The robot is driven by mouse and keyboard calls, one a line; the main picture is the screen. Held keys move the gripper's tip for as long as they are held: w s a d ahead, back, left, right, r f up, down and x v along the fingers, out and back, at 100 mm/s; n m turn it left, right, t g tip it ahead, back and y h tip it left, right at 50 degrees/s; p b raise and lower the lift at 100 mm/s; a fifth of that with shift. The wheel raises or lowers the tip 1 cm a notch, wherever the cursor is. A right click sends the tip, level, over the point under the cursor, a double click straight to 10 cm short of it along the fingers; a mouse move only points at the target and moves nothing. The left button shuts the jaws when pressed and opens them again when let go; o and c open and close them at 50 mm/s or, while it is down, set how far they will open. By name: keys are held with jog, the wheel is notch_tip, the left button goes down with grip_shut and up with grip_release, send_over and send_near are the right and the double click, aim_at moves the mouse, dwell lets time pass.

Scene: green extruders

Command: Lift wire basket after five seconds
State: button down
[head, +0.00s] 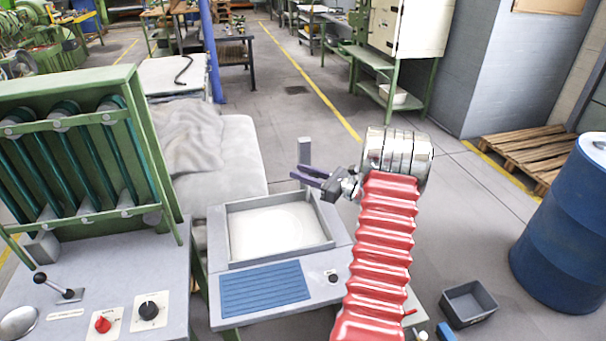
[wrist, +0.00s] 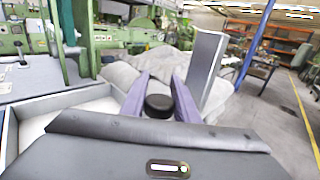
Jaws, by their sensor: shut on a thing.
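My gripper (head: 312,178) reaches in from the right over the back right of a grey basin (head: 331,222) holding white contents. In the wrist view its two purple fingers (wrist: 160,88) are shut on a black round knob (wrist: 158,103). The knob cannot be made out in the head view. No wire mesh of a basket shows in either view, so I cannot tell what the knob joins or whether a basket lies in the white contents (head: 270,230). A flat grey upright post (wrist: 207,70) stands just beyond the fingers.
A green machine (head: 80,150) stands left, above a panel with a lever (head: 58,288) and knobs. A blue ribbed mat (head: 264,288) lies in front of the basin. A grey bin (head: 468,304) and a blue drum (head: 568,235) stand on the floor at right.

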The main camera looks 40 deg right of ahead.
notch_tip(320, 180, up, 11)
jog(key=shift+f, duration=0.2)
dwell(0.3)
jog(key=c, duration=1.8)
grip_release()
jog(key=shift+r, duration=0.1)
jog(key=shift+o, duration=0.7)
jog(key=v, duration=1.3)
jog(key=shift+s, duration=0.4)
jog(key=shift+d, duration=0.15)
